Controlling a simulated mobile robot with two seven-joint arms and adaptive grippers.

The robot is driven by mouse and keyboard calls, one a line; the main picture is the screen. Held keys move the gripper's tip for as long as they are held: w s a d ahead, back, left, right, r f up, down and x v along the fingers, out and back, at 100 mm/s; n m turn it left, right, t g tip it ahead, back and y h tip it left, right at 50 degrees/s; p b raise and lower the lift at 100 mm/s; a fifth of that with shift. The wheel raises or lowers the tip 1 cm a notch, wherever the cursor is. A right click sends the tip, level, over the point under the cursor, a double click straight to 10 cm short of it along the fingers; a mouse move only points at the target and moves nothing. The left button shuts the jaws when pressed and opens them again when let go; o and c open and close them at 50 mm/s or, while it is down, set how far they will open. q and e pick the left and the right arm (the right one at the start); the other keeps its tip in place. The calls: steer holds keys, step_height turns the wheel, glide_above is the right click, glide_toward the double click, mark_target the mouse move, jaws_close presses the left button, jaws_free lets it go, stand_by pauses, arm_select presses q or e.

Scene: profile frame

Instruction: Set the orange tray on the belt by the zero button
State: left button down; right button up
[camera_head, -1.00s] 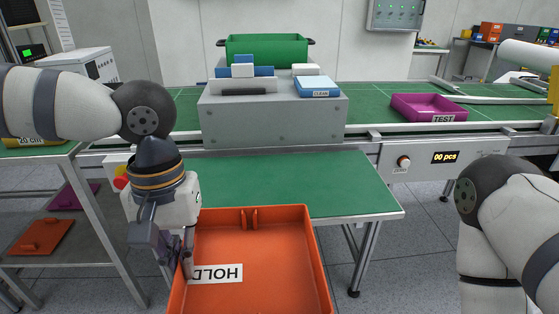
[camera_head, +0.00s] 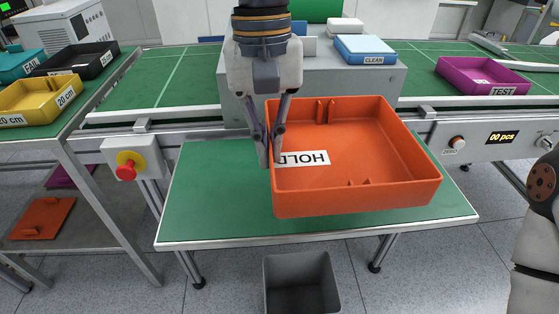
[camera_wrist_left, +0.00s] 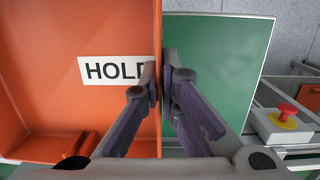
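The orange tray (camera_head: 400,190), labelled HOLD, is over the green table (camera_head: 210,205) in the head view; how far above the tabletop it is, I cannot tell. My left gripper (camera_head: 270,155) is shut on the tray's left wall, beside the label. The wrist view shows the fingers (camera_wrist_left: 165,85) closed on the wall of the tray (camera_wrist_left: 40,40). The green belt (camera_head: 420,65) runs behind the table. The zero button (camera_head: 457,143) is on the belt's front panel, right of the tray, near the 00 pcs display (camera_head: 503,138). My right gripper is out of view.
A purple TEST tray (camera_head: 485,70) sits on the belt above the panel. A grey box (camera_head: 232,85) carrying a blue CLEAN tray (camera_head: 365,48) stands behind the orange tray. A red stop button (camera_head: 126,166) is at left. A grey bin (camera_head: 300,280) is below the table's front edge.

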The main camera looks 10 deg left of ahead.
arm_select(q)
glide_above(264, 180)
steer(key=f, duration=0.7)
steer(key=shift+w+a+f+b, duration=0.15)
steer(key=shift+w+b, duration=0.05)
steer(key=shift+b, duration=0.15)
step_height(264, 180, down, 3)
steer(key=shift+r, duration=0.2)
steer(key=shift+f, duration=0.1)
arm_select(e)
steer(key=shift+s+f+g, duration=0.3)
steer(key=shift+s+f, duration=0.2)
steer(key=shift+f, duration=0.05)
arm_select(q)
steer(key=shift+f, duration=0.1)
steer(key=c, duration=2.2)
jaws_free()
steer(key=shift+f, duration=0.1)
steer(key=shift+c, duration=0.2)
steer(key=o, duration=0.4)
steer(key=shift+o, duration=0.2)
